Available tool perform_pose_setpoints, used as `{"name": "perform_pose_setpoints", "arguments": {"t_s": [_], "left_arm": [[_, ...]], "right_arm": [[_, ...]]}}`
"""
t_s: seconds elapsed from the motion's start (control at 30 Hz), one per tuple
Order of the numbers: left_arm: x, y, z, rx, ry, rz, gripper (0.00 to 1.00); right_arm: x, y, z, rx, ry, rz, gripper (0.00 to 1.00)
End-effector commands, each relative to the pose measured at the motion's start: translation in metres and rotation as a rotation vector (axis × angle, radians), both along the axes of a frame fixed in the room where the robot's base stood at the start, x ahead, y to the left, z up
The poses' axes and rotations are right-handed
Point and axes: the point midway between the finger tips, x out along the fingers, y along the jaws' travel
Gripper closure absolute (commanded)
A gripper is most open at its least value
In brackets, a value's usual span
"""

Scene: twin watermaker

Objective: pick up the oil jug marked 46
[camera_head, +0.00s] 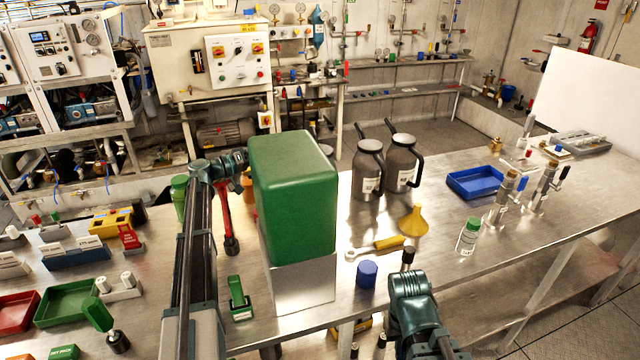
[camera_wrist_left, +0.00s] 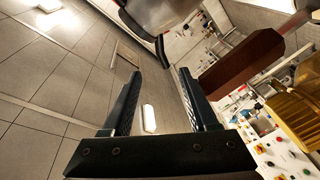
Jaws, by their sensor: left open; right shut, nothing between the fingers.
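Two dark grey-brown oil jugs with black handles and spouts stand upright side by side on the bench: a left jug (camera_head: 368,172) and a right jug (camera_head: 402,163). Each has a pale label too small to read, so I cannot tell which is marked 46. My right gripper (camera_head: 409,286) is shut and empty at the bench's front edge, well in front of the jugs; its fingertips are hard to make out. My left gripper's fingers are hidden in the head view by a green block; in the left wrist view my left gripper (camera_wrist_left: 160,78) is open and empty.
The tall green block (camera_head: 295,195) on a metal box stands left of the jugs. A yellow funnel (camera_head: 413,222), a blue cylinder (camera_head: 367,274) and a clear bottle (camera_head: 468,238) stand in front. A blue tray (camera_head: 474,191) is to the right.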

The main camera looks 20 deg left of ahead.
Motion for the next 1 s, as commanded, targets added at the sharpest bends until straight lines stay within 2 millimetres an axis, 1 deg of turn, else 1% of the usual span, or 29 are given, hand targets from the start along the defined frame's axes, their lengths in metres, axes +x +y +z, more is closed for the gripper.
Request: {"name": "perform_pose_setpoints", "arguments": {"t_s": [0.13,0.3,0.5,0.63,0.87,1.0], "left_arm": [[0.009,-0.008,0.001,0.000,0.000,-0.003,0.41],[0.033,-0.030,0.001,0.000,0.000,-0.004,0.41],[0.054,-0.050,0.001,0.000,0.000,-0.001,0.41],[0.060,-0.056,0.001,0.000,0.000,-0.001,0.41],[0.062,-0.058,0.001,0.000,0.000,0.000,0.41],[0.071,-0.066,0.001,0.000,0.000,-0.001,0.41]], "right_arm": [[0.000,0.000,0.001,0.000,0.000,0.000,1.00],[0.000,0.000,0.001,0.000,0.000,0.000,1.00],[0.000,0.000,0.001,0.000,0.000,0.000,1.00],[0.000,0.000,0.001,0.000,0.000,0.000,1.00],[0.000,0.000,0.001,0.000,0.000,0.000,1.00],[0.000,0.000,0.001,0.000,0.000,0.000,1.00]]}}
